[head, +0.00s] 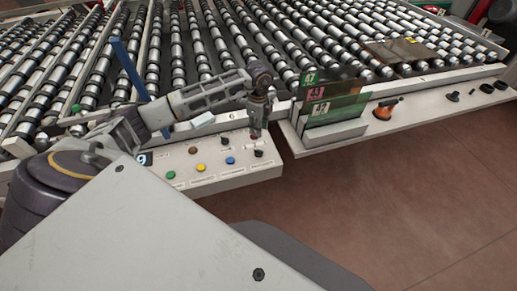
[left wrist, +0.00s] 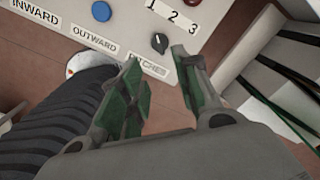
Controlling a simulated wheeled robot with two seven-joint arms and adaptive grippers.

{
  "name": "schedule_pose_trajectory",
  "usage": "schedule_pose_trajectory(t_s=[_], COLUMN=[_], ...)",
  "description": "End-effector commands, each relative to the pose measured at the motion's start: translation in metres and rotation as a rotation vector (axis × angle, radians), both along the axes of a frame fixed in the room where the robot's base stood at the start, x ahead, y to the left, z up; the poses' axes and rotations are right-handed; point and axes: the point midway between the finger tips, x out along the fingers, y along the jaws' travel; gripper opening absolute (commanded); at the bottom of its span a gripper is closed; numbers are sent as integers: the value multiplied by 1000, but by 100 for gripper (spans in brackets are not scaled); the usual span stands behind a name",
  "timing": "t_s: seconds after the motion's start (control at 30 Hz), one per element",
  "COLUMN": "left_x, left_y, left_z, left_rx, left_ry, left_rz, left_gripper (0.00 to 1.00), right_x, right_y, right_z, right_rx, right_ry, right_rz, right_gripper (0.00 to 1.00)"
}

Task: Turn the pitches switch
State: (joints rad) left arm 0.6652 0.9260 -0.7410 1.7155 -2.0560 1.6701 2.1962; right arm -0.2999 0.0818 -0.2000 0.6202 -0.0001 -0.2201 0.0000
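The pitches switch (left wrist: 160,43) is a small black knob with a pale pointer mark on the white control panel (left wrist: 120,30). Its PITCHES label (left wrist: 150,64) is just below it, partly covered by a finger. The knob also shows in the head view (head: 258,153), near the panel's right end. My left gripper (left wrist: 160,62) is open, its two green-padded fingers apart, with the knob beyond the gap between the tips. In the head view, my left gripper (head: 257,132) points down just above the knob; I cannot tell whether it touches. My right gripper is not in view.
A blue button (head: 230,160), a yellow button (head: 201,168) and a green button (head: 171,175) are on the panel. A dark green plate (head: 335,102) stands right of the gripper. The roller conveyor (head: 200,45) lies behind. An orange-handled part (head: 385,107) sits farther right.

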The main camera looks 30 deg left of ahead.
Motion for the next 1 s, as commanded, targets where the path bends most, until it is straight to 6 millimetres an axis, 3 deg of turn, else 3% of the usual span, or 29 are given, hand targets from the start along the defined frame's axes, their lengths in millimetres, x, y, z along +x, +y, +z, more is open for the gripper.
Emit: schedule_pose_trajectory(t_s=[0.37, 1.0], left_x=[-1, -1], left_y=[0, -1], left_z=[-26, -110], left_rx=[-1, -1], left_ry=[3, 3], left_rz=[0, -1], left_gripper=[32, 32], right_x=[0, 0], right_y=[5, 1], right_z=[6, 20], right_rx=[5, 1], right_ry=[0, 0], right_rz=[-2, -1], right_gripper=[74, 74])
